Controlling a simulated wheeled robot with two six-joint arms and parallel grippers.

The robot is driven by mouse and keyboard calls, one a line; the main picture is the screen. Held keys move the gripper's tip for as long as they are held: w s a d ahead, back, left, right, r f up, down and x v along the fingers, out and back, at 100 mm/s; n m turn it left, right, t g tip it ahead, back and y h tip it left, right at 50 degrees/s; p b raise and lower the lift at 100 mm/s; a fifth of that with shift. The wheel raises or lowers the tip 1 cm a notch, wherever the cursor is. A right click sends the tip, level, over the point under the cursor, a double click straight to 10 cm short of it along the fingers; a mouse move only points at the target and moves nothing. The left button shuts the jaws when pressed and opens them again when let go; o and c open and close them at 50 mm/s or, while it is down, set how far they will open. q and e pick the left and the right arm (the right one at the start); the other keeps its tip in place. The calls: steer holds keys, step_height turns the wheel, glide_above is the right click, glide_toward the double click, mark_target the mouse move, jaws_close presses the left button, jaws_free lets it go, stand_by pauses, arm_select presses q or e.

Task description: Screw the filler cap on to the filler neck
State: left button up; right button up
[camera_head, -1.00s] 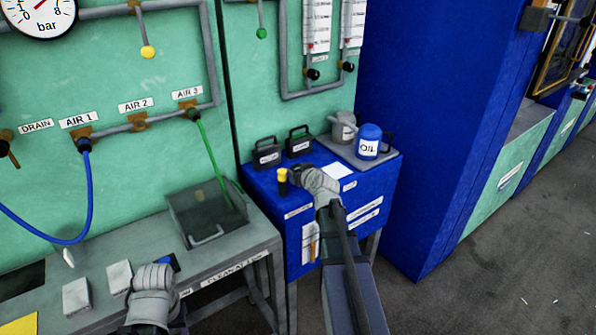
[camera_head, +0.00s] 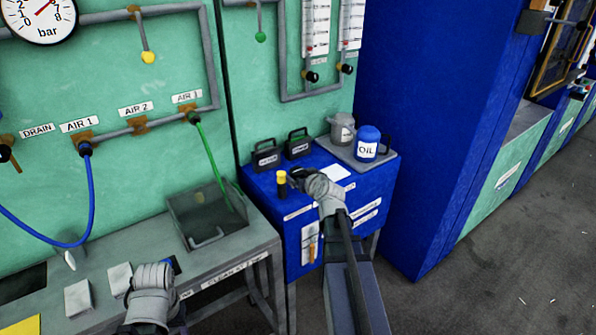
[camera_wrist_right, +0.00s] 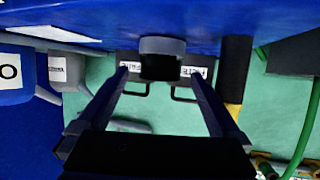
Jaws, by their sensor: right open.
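In the right wrist view, a black round cap (camera_wrist_right: 160,67) sits against a short grey collar (camera_wrist_right: 162,45), which looks like the filler neck, on the blue cabinet. I cannot tell whether the cap is threaded on. My right gripper (camera_wrist_right: 160,76) is open, with one finger on each side of the cap and a visible gap to both. In the head view my right gripper (camera_head: 301,175) is over the cabinet top, its wrist hiding most of the cap and neck. My left gripper (camera_head: 168,267) is low over the grey bench; its fingers are mostly hidden.
The blue cabinet (camera_head: 262,185) carries a yellow-topped black post (camera_head: 281,184) close left of my right gripper. Two dark handled containers (camera_head: 266,157) stand behind. A blue oil can (camera_head: 367,146) and a grey jug (camera_head: 341,128) stand right. A clear bin (camera_head: 205,215) is on the bench.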

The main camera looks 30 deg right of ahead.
mark_target(300, 175)
steer(key=p+v, duration=0.1)
steer(key=v, duration=0.3)
arm_select(q)
steer(key=shift+r, duration=0.75)
